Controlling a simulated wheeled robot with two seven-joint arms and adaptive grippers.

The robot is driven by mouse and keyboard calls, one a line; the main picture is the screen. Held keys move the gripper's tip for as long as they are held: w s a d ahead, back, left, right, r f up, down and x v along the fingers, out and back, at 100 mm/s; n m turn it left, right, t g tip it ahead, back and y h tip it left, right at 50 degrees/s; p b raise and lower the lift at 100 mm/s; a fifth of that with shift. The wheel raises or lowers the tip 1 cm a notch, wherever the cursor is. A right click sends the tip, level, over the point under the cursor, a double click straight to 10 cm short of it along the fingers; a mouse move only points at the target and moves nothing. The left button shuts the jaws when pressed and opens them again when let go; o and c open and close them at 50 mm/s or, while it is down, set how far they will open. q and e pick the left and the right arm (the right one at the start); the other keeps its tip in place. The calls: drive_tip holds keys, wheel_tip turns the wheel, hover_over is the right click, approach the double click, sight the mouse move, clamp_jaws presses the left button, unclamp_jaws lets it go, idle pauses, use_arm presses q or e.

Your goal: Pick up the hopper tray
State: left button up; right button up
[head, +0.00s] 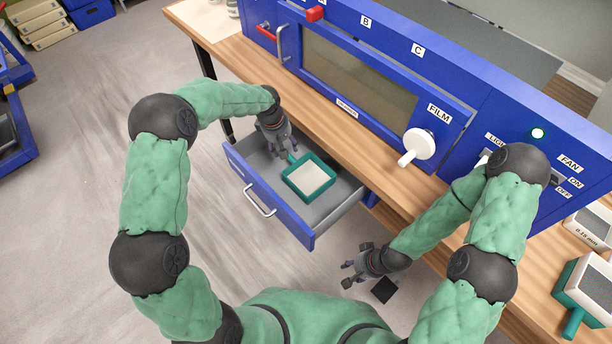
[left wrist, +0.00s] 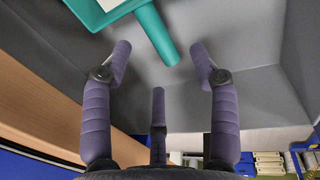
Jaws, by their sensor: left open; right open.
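The hopper tray is a teal square tray with a pale inside and a short teal handle. It lies in the open drawer in the head view; its rim (head: 313,197) is clear and the handle points up and left. The left wrist view shows the handle (left wrist: 155,35) and a tray corner. My left gripper (head: 287,154) is open at the handle end. In the left wrist view its fingertips (left wrist: 160,50) spread on either side of the handle, not closed on it. My right gripper (head: 349,272) is open and empty, right of the drawer, over the floor.
The blue-fronted drawer (head: 245,196) with grey walls sticks out below the wooden bench (head: 330,135). A blue cabinet (head: 470,110) with a window and a white FILM knob (head: 418,144) stands on the bench. Sieve trays (head: 590,283) sit at the far right.

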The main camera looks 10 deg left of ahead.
sight(301, 170)
use_arm(q)
drive_tip(key=f, duration=0.1)
drive_tip(key=f+b, duration=0.1)
drive_tip(key=f, duration=0.1)
drive_tip(key=d+f+b, duration=0.1)
drive_tip(key=f, duration=0.1)
drive_tip(key=shift+w+f, duration=0.2)
drive_tip(key=shift+w, duration=0.05)
drive_tip(key=shift+w+d+f, duration=0.1)
drive_tip(key=shift+f, duration=0.2)
clamp_jaws()
